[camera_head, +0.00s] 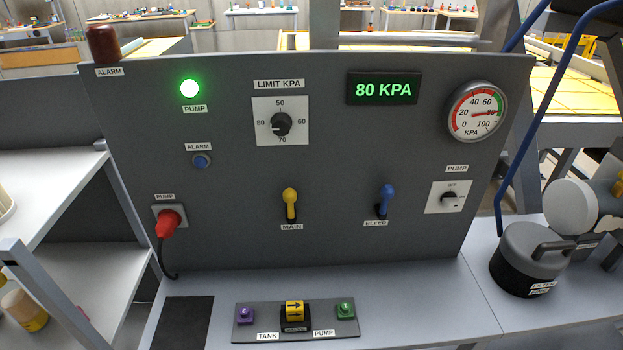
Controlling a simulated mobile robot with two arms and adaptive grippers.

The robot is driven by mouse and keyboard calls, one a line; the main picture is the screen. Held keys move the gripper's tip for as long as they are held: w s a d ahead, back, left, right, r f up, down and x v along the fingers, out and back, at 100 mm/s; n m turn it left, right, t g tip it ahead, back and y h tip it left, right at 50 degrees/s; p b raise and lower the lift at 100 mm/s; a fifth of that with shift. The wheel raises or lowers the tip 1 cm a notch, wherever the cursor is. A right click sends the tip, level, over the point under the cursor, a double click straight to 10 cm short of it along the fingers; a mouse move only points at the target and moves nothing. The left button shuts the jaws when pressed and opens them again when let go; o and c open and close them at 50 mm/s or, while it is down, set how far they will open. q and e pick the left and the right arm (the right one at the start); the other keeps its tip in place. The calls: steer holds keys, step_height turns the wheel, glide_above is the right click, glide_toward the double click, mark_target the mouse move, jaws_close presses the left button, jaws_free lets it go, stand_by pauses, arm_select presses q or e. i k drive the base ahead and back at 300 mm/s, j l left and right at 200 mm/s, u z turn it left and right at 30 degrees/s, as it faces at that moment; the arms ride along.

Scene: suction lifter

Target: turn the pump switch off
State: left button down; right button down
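The pump switch (449,199) is a small rotary knob on a white plate at the right of the grey panel (330,160), under a "PUMP" label. Small print, seemingly "OFF", is above the knob. The knob's light pointer seems turned to the right, away from that print, but it is small. The pump lamp (190,89) at the upper left glows green. The display (382,88) reads 80 KPA, and the round gauge (477,111) needle points near 80. Neither of my grippers is in view.
The yellow main lever (290,203) and blue bleed lever (385,199) stick out left of the switch. A red plug (168,222) with cable is at far left. A filter canister (530,259) and blue hose (517,142) stand right. The front of the panel is clear.

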mark_target(449, 200)
steer(key=l+z, duration=0.2)
steer(key=z, duration=0.25)
steer(key=l+z, duration=0.2)
steer(key=z, duration=0.2)
steer(key=l+z, duration=0.2)
steer(key=z, duration=0.25)
steer(key=l+z, duration=0.15)
steer(key=z, duration=0.25)
